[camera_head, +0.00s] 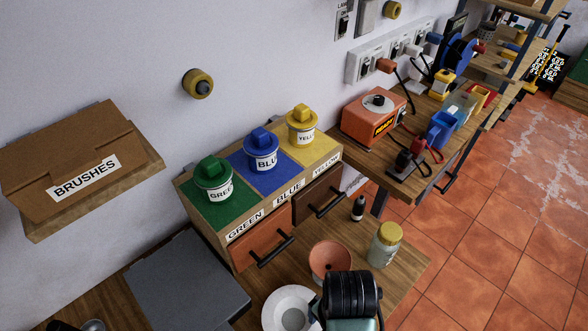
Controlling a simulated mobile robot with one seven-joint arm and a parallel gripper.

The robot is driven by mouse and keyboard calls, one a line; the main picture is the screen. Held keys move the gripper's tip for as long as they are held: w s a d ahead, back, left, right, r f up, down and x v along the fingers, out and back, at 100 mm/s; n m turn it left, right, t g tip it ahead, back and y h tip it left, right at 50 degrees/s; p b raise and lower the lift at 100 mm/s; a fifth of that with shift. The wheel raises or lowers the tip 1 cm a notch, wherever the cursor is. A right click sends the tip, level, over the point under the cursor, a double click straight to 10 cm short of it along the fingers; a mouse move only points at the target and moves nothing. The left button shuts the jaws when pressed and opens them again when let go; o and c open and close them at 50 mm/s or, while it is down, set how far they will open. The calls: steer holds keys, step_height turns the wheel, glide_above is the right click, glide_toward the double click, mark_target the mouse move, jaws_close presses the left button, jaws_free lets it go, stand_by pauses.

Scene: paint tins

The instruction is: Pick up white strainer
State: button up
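A white round dish with a wide rim and a grey middle (290,312) lies on the wooden bench at the bottom of the head view. It looks like the white strainer, though I cannot make out holes. Its lower edge is cut off by the frame. Just to its right is a black ribbed and teal part of my arm, which covers the bench there. The fingers of my gripper do not show, so I cannot see whether they are open or hold anything.
A terracotta pot (328,258) and a yellow-lidded jar (385,246) stand behind the dish. A small dark bottle (358,208) stands farther back. A grey slab (186,283) lies left. A drawer unit (290,232) carries green, blue and yellow-lidded tins.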

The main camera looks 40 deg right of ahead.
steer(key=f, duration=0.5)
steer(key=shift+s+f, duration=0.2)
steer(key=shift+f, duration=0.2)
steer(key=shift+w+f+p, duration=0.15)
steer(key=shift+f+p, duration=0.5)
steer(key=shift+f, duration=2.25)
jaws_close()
